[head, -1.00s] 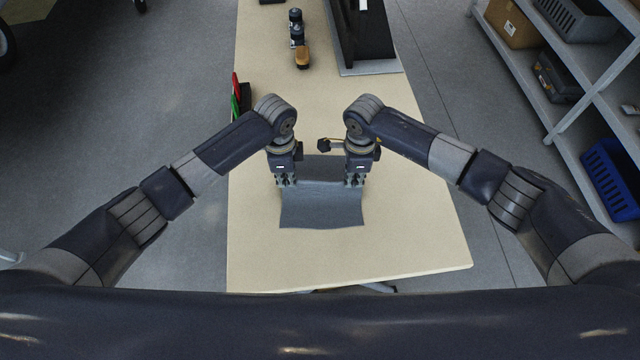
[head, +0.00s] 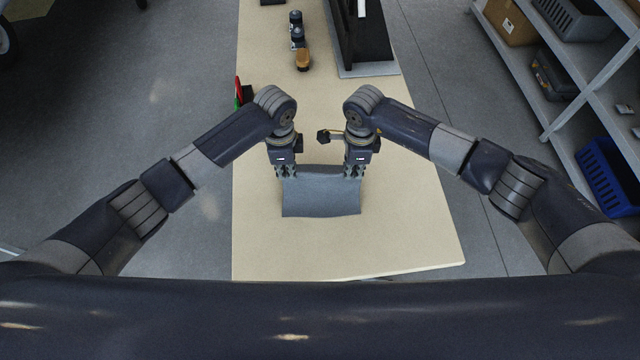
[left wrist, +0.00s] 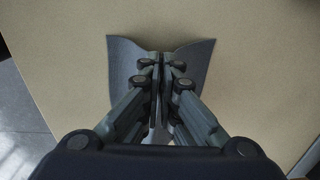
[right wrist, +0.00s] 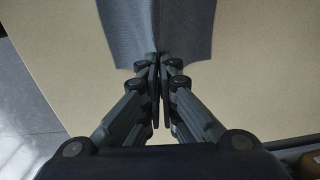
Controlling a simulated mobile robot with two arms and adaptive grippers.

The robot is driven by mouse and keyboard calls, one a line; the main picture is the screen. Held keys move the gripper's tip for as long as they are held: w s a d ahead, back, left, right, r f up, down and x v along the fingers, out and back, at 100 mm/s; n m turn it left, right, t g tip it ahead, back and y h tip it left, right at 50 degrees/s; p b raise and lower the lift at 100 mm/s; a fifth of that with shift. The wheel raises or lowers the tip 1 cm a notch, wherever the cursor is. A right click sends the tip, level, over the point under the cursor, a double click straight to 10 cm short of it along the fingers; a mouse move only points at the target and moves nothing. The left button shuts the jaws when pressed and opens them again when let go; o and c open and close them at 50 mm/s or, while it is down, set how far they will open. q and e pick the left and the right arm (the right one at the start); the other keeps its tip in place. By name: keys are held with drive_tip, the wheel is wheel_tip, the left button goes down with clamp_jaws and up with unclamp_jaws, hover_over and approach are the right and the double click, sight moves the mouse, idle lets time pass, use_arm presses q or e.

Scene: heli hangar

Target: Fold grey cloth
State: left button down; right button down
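The grey cloth (head: 320,196) is on the pale table, between and in front of my two grippers in the head view. My left gripper (head: 285,174) is shut on the cloth near its far left corner. My right gripper (head: 354,174) is shut on it near its far right corner. In the left wrist view the cloth (left wrist: 125,65) bunches at the closed fingers (left wrist: 160,62). In the right wrist view the cloth (right wrist: 180,25) runs away from the closed fingers (right wrist: 159,62). Whether the gripped edge touches the table cannot be told.
The table (head: 400,230) is clear around the cloth. Behind stand a dark box-like object (head: 362,40), a brush-like item (head: 303,60) and small dark cylinders (head: 296,28). Red and green handled items (head: 238,92) lie at the left edge. Shelves (head: 555,70) stand right.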

wheel_tip(320, 180, up, 10)
drive_tip(key=p, duration=0.8)
drive_tip(key=shift+s+f, duration=0.15)
drive_tip(key=shift+f, duration=0.05)
drive_tip(key=shift+f, duration=0.1)
